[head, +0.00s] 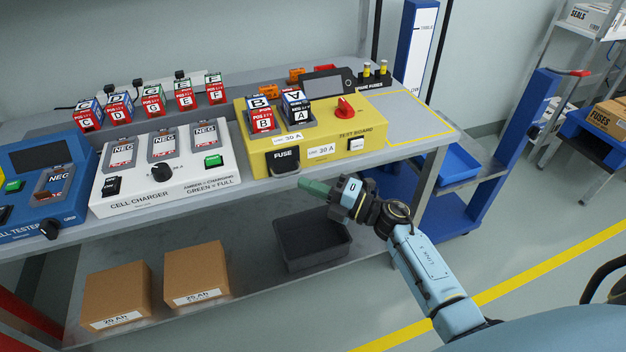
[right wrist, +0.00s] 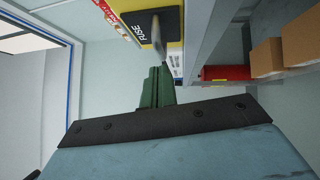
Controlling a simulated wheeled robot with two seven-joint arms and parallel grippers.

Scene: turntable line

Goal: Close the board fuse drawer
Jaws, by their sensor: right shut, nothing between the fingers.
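The yellow test board (head: 375,118) stands on the bench. Its black fuse drawer (head: 283,157), labelled FUSE, is in the front face, with a grey handle below the label. How far the drawer stands out is hard to tell. In the right wrist view the drawer (right wrist: 137,22) is at the top, its handle (right wrist: 156,32) pointing toward the camera. My right gripper (head: 304,186) is shut and empty, its green fingers just below and right of the drawer in the head view. In the wrist view the fingertips (right wrist: 155,72) are close to the handle; contact cannot be made out. My left gripper is not in view.
The white cell charger (head: 220,183) stands left of the board. A black bin (head: 310,262) and cardboard boxes (head: 195,272) are on the lower shelf. The bench's front edge runs just below the board. Open floor lies to the right.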

